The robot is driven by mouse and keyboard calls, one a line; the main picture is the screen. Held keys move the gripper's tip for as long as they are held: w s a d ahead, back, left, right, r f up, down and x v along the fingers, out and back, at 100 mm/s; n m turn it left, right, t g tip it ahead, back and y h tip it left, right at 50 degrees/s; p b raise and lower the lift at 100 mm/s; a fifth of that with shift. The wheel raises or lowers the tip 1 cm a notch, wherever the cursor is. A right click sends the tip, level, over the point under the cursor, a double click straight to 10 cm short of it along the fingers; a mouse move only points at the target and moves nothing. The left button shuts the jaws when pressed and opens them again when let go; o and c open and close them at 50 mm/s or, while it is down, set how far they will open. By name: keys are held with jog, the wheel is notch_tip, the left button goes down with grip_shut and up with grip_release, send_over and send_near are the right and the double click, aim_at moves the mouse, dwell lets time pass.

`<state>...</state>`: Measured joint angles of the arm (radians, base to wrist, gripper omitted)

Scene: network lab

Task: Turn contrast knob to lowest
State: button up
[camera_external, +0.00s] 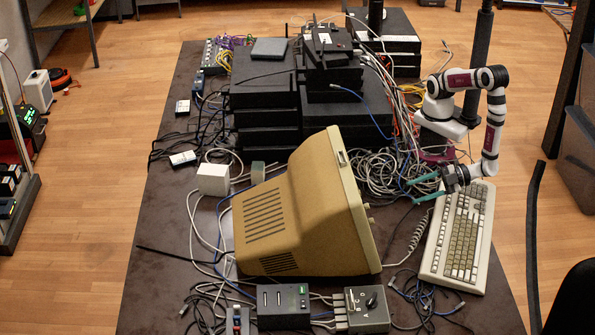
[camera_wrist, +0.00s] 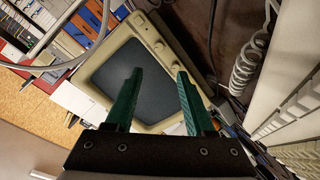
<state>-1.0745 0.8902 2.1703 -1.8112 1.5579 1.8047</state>
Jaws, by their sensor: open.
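The beige CRT monitor (camera_external: 305,215) sits tilted on the dark table in the external view, its screen facing right, away from that camera. In the wrist view the monitor (camera_wrist: 120,45) shows its dark screen (camera_wrist: 150,95). Small round knobs (camera_wrist: 160,47) sit on its bezel near the top right in that view. I cannot read their labels, so I cannot tell which is contrast or how it is set. My gripper (camera_external: 408,190) (camera_wrist: 159,73) is open and empty, its green fingers apart, in front of the monitor's screen side and not visibly touching it.
A beige keyboard (camera_external: 460,235) lies below and right of my gripper, with its coiled cord (camera_external: 420,230) running beside the monitor. Tangled cables (camera_external: 385,175) and stacked black boxes (camera_external: 265,100) fill the table behind. A grey switch box (camera_external: 368,310) stands at the front.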

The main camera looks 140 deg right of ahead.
aim_at(367, 206)
jog(key=x, duration=1.3)
jog(key=shift+w+d+f, duration=0.15)
jog(key=shift+d, duration=0.1)
grip_shut()
